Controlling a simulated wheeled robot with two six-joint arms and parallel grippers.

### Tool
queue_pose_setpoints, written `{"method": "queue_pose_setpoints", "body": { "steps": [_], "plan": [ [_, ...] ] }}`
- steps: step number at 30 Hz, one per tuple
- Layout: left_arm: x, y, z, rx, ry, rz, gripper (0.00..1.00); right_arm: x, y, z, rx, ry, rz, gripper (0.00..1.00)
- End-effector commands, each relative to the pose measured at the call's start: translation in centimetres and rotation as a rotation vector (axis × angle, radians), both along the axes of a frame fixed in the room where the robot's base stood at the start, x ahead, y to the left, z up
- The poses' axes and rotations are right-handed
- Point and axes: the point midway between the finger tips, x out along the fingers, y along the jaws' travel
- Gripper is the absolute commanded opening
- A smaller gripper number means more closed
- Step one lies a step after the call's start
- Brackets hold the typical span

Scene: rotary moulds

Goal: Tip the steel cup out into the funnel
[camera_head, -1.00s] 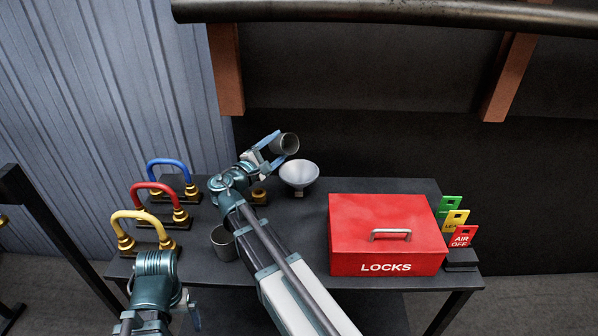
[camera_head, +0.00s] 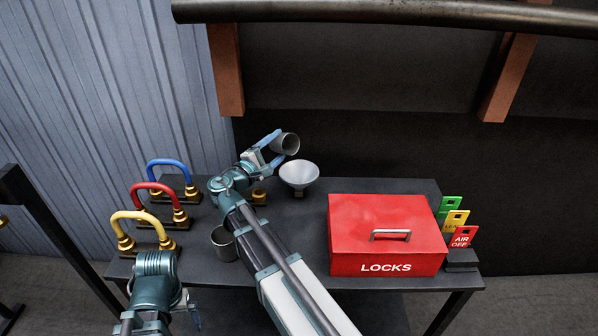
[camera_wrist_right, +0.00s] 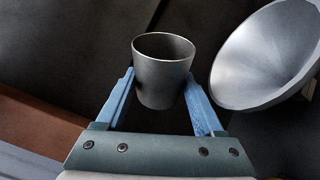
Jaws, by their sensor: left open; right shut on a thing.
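My right gripper (camera_head: 274,149) is shut on a steel cup (camera_head: 284,144) above the back of the table. The cup is tilted over, its mouth to the right in the head view. It is above and slightly left of a pale funnel (camera_head: 299,176), apart from it. In the right wrist view the cup (camera_wrist_right: 163,82) sits between the blue fingers, with the funnel (camera_wrist_right: 265,60) close on the right. I cannot see whether anything is inside the cup. My left gripper (camera_head: 191,308) is open and empty at the table's front left, partly hidden by its wrist.
A second grey metal cup (camera_head: 223,246) stands on the table beside my right forearm. Blue, red and yellow padlock-like handles (camera_head: 153,194) line the left side. A red LOCKS box (camera_head: 385,235) fills the right, with coloured tags (camera_head: 455,220) beside it. A wall rises behind.

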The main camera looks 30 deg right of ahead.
Motion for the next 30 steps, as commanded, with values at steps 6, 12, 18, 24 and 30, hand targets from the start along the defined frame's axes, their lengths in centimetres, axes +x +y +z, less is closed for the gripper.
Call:
{"method": "queue_pose_setpoints", "body": {
  "steps": [6,12,18,24,30],
  "plan": [
    [0.00,0.00,-0.01,0.000,0.000,0.000,1.00,-0.04,-0.01,0.12,0.005,-0.023,0.000,0.11],
    [0.00,0.00,-0.01,0.000,0.000,0.000,1.00,-0.18,-0.04,0.23,0.011,-0.046,0.000,0.11],
    [0.00,0.00,-0.01,0.000,0.000,0.000,1.00,-0.37,-0.08,0.32,0.015,-0.066,0.000,0.11],
    [0.00,0.00,-0.02,0.000,0.000,0.000,1.00,-0.53,-0.12,0.41,0.018,-0.084,-0.001,0.11],
    [0.00,0.00,-0.02,0.000,0.000,0.000,1.00,-0.71,-0.16,0.50,0.023,-0.101,0.000,0.11]
  ]
}}
